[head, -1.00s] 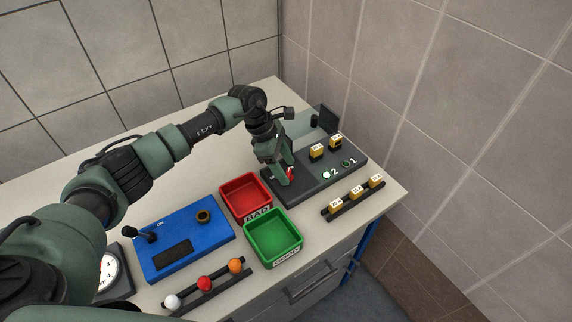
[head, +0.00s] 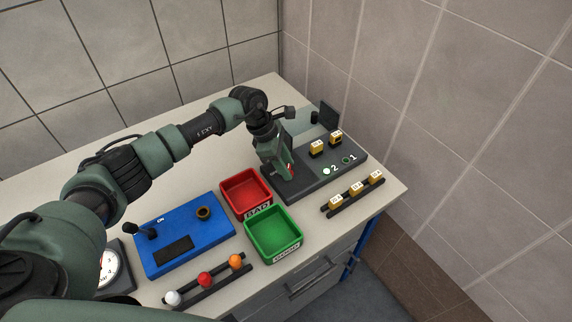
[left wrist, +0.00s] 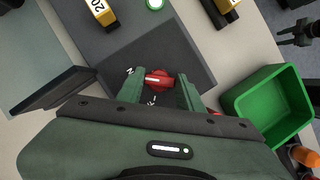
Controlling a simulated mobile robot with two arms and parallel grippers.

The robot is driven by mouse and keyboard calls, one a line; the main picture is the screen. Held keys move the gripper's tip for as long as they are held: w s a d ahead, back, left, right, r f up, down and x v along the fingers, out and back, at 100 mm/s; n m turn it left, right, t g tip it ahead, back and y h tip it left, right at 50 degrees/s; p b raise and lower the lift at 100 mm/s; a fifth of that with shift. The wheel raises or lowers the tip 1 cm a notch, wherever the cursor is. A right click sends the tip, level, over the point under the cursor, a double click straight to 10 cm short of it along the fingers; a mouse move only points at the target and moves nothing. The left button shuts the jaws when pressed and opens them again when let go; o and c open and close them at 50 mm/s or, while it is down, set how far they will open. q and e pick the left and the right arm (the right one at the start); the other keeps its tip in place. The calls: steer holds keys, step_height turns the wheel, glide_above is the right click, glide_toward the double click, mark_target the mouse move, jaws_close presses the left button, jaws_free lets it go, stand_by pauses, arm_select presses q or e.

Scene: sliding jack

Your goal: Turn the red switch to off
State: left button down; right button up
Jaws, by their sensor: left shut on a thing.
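The red switch (left wrist: 159,80) is a small red knob with a white mark, on a dark grey panel (left wrist: 182,53) in the left wrist view. My left gripper (left wrist: 160,92) has one finger on each side of the knob and is shut on it. White lettering beside the knob is partly hidden. In the head view, my left gripper (head: 288,178) is at the near left end of the dark panel (head: 318,185), and only a bit of red shows between its parts.
A red bin (head: 240,204) and a green bin (head: 254,236) stand close beside the panel. Yellow blocks (head: 317,146) sit on its far part, with several more on a rack (head: 342,206). A blue box (head: 163,263) with a lever stands left.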

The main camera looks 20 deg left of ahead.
arm_select(q)
steer(key=n+t, duration=0.1)
steer(key=n, duration=0.1)
steer(key=n+t, duration=0.1)
steer(key=n, duration=0.2)
steer(key=shift+s+y+b, duration=0.1)
steer(key=shift+y+b, duration=0.2)
steer(key=n+t+y+b, duration=0.1)
steer(key=n, duration=0.2)
steer(key=shift+d+n, duration=0.15)
steer(key=shift+n, duration=0.15)
steer(key=n+b, duration=0.1)
steer(key=n, duration=0.1)
steer(key=n+y+b, duration=0.1)
steer(key=n+b, duration=0.1)
steer(key=shift+s+d+f+t+y, duration=0.1)
steer(key=shift+d+t+y, duration=0.05)
steer(key=shift+t+y, duration=0.15)
steer(key=shift+n+y+b, duration=0.9)
steer(key=shift+n+b, duration=0.7)
steer(key=shift+n, duration=0.7)
steer(key=shift+r, duration=0.2)
steer(key=c, duration=0.9)
jaws_free()
